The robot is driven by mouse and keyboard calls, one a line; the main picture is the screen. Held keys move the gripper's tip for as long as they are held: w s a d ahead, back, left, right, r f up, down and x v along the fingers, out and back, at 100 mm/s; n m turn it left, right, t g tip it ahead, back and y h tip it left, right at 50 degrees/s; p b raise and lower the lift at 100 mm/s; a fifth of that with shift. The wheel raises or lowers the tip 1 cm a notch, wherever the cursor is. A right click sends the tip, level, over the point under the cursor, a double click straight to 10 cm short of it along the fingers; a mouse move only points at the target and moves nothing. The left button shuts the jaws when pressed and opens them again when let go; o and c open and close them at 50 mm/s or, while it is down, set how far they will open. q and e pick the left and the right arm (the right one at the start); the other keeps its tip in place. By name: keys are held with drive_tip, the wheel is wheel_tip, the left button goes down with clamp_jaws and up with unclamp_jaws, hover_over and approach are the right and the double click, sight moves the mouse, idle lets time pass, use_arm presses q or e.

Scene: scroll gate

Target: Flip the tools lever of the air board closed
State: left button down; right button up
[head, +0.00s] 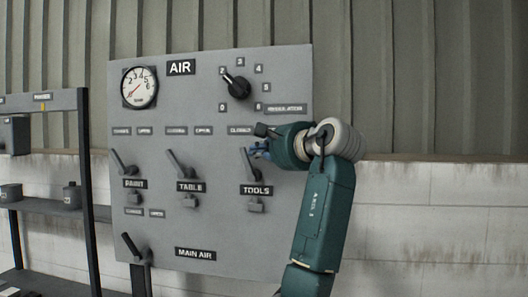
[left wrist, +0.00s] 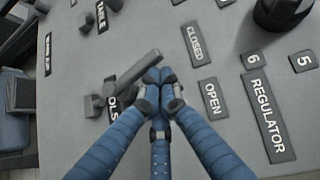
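The grey air board (head: 215,225) stands against the wall. Its tools lever (head: 246,163) is a dark grey bar that leans up and to the left, toward the CLOSED label (head: 241,130). The lever also shows in the left wrist view (left wrist: 134,76), with CLOSED (left wrist: 195,45) and OPEN (left wrist: 212,99) beyond it. My left gripper (head: 256,151) is at the lever's right side. In the left wrist view its blue fingers (left wrist: 160,82) are drawn together beside the lever's upper end; I cannot tell if they touch it. My right gripper is not in view.
The table lever (head: 180,163) and paint lever (head: 123,163) are to the left. The regulator knob (head: 238,87) is above, and the main air lever (head: 131,245) is low on the left. A dark shelf (head: 60,206) stands left of the board.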

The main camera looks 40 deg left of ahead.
use_arm(q)
drive_tip(key=shift+s+a, duration=0.4)
drive_tip(key=shift+a, duration=0.35)
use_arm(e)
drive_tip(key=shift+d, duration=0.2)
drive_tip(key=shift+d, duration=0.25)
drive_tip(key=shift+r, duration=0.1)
